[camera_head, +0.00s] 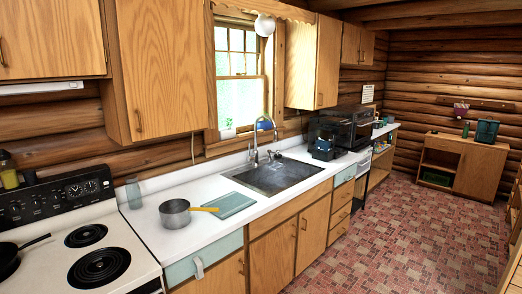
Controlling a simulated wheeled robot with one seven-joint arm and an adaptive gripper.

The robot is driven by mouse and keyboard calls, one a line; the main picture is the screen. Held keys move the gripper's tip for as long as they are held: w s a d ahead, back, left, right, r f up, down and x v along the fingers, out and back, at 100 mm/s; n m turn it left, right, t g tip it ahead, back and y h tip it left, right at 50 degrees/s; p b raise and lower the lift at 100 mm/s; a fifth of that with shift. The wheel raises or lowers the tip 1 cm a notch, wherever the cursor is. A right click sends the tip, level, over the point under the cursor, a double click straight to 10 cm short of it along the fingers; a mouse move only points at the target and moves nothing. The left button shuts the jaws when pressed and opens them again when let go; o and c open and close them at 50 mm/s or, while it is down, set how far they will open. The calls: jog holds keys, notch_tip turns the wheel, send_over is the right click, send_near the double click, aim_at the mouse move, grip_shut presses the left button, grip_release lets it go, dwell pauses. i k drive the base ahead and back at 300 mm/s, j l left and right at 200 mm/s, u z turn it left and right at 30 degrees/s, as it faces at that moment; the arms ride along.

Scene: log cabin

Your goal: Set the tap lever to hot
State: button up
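The tap (255,144) is a silver faucet with a tall curved neck. It stands at the back edge of the sink, under the window. A small lever or side piece (274,154) shows to the right of the neck, but it is too small to tell which way it is set. The steel sink (262,188) is set into the white counter and looks empty. My gripper is not in view.
A pot (174,214) with a yellow handle and a blue-green folded cloth or board (230,205) lie on the counter left of the sink. A stove (75,250) stands at the left. A black microwave (343,125) is right of the sink. The tiled floor (410,235) is clear.

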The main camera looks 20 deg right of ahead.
aim_at(249, 158)
jog(key=i+l, duration=0.45)
jog(key=i+l+z, duration=0.15)
jog(key=i+l, duration=0.3)
jog(key=i, duration=0.2)
jog(key=i+l, duration=0.35)
jog(key=i, duration=0.25)
jog(key=i+l+u, duration=0.1)
jog(key=u, duration=0.25)
jog(key=i+l+u, duration=0.15)
jog(key=u, duration=0.15)
jog(key=l+u, duration=0.2)
jog(key=u, duration=0.15)
jog(key=i, duration=0.05)
